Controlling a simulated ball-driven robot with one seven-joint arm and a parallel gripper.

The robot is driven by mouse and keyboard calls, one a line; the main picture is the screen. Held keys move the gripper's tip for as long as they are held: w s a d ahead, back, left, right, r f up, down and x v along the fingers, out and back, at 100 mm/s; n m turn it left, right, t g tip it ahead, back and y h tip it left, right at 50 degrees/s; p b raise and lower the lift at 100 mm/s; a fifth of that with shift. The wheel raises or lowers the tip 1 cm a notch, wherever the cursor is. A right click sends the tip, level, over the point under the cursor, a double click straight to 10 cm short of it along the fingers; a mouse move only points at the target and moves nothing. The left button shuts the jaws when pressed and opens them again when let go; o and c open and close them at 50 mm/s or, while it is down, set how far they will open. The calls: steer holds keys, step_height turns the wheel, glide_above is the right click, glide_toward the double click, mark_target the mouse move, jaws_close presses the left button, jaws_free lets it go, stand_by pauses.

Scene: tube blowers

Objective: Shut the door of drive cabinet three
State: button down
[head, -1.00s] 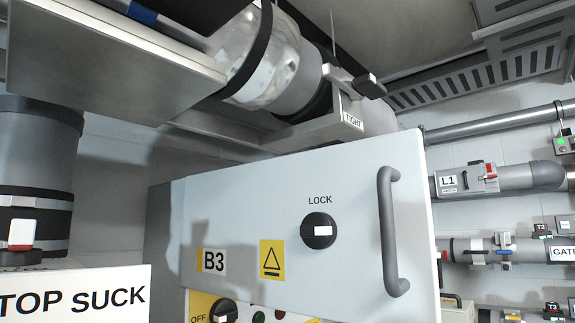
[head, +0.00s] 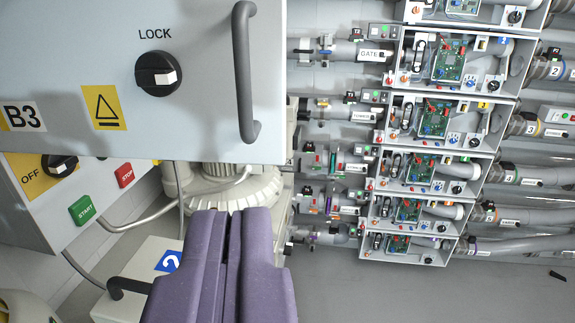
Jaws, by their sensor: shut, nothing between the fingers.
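The white door (head: 200,110) marked B3 fills the upper left of the head view. It carries a black LOCK knob (head: 158,73), a yellow triangle sign and a dark upright bar handle (head: 244,75) near its right edge. The door reaches right past the panel (head: 35,190) with the OFF knob below it, so it looks swung out; how far, I cannot tell. The cabinet's inside is hidden. My gripper (head: 232,213), with purple fingers, is shut and empty, below the handle in the picture and apart from it.
Green START (head: 85,209) and red STOP (head: 124,174) buttons sit below the door. A white box (head: 140,270) with a blue label and black handle stands left of my gripper. Several open circuit-board boxes (head: 447,62) and pipes line the right. Grey floor (head: 440,290) shows lower right.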

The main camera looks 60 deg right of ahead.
mark_target(244, 107)
steer(key=p+x, duration=0.2)
steer(key=x, duration=1.1)
steer(key=shift+w, duration=0.1)
steer(key=shift+d, duration=0.1)
